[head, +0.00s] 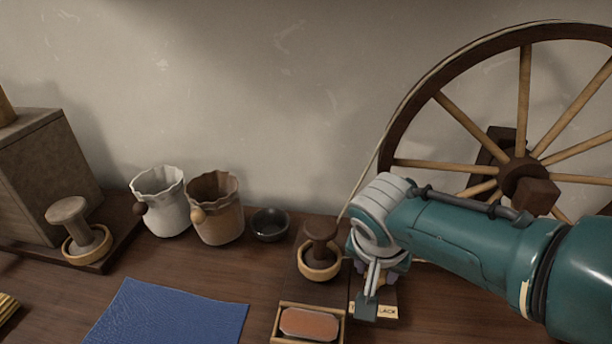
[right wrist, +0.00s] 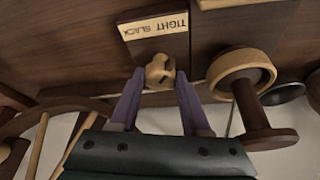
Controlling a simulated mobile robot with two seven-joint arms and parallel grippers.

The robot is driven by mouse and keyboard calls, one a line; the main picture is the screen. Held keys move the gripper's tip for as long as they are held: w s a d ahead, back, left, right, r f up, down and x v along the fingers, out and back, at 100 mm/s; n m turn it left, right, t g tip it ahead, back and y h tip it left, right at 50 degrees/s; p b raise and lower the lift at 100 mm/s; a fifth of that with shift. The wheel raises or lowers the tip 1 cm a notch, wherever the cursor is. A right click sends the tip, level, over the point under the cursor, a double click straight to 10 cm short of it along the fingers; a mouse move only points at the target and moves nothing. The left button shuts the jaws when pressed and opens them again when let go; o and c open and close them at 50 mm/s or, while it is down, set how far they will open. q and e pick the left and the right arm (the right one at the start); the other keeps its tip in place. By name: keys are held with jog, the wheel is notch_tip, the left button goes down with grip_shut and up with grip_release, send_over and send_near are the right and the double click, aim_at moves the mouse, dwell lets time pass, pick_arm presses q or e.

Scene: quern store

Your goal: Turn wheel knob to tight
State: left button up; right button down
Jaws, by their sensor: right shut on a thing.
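The wheel knob (right wrist: 158,73) is a small pale wooden knob with dark marks on it, seen in the right wrist view. My right gripper (right wrist: 160,80) is shut on the knob, with a purple finger on each side. A pale label (right wrist: 155,26) reading TIGHT and SLACK lies beside the knob on a dark board. I cannot tell which word the knob points to. In the head view my right gripper (head: 368,293) hides most of the knob and part of the label (head: 386,311). The large spoked wheel (head: 525,90) stands behind my right arm. My left gripper is out of view.
A dark wooden spool in a pale ring (head: 320,250) stands close left of my right gripper. A framed orange block (head: 309,323) lies in front. Two jugs (head: 162,208) (head: 215,212), a dark bowl (head: 270,225) and a blue cloth (head: 165,314) are farther left.

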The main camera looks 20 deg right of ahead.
jog(key=shift+m, duration=0.5)
jog(key=shift+h, duration=0.3)
jog(key=c, duration=0.7)
grip_release()
jog(key=shift+o, duration=0.2)
jog(key=shift+r, duration=0.3)
jog(key=p+v, duration=0.6)
jog(key=v, duration=0.3)
jog(key=shift+r, duration=0.2)
